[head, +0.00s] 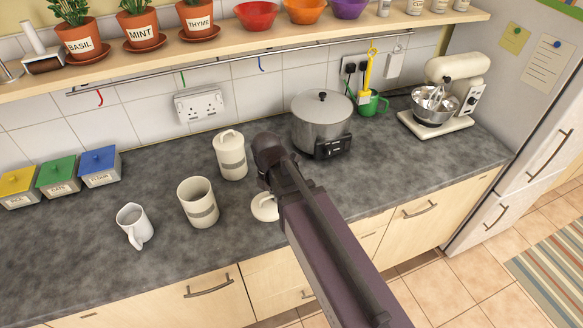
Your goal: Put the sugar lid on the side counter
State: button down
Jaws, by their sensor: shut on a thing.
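The cream sugar lid (264,208) shows beside my arm, in front of the lidded canister; its right part is hidden behind the arm. My gripper (269,182) is over the lid, mostly hidden by my own wrist and forearm. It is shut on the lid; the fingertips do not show. I cannot tell whether the lid touches the counter or hangs just above it. An open cream canister (198,204) with a grey band stands to the left, without a lid. The dark grey counter (80,250) runs along the wall.
A lidded cream canister (231,158) stands behind the lid, and a white jug (134,226) at the front left. A steel pot (321,120) on a dark base, a green mug (372,104) and a stand mixer (448,95) are right. Free counter lies front left.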

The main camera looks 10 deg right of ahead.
jog(key=shift+w+d+f+m+b, duration=0.25)
jog(key=shift+d+f, duration=0.15)
jog(key=shift+d, duration=0.35)
jog(key=shift+w+d+f+m+b, duration=0.15)
jog(key=shift+w+d+f+b, duration=0.2)
jog(key=shift+d, duration=0.4)
jog(key=shift+s, duration=0.15)
jog(key=w+a, duration=0.1)
jog(key=w, duration=0.3)
jog(key=w+a+f, duration=0.1)
jog(key=w, duration=0.4)
jog(key=w+b, duration=0.1)
jog(key=w, duration=0.4)
jog(key=shift+w+a+f, duration=0.25)
jog(key=shift+a, duration=0.15)
jog(key=shift+w+a, duration=0.1)
jog(key=shift+w, duration=0.5)
notch_tip(320, 180, down, 4)
jog(key=b, duration=0.3)
jog(key=shift+r+b, duration=0.15)
jog(key=shift+b, duration=0.25)
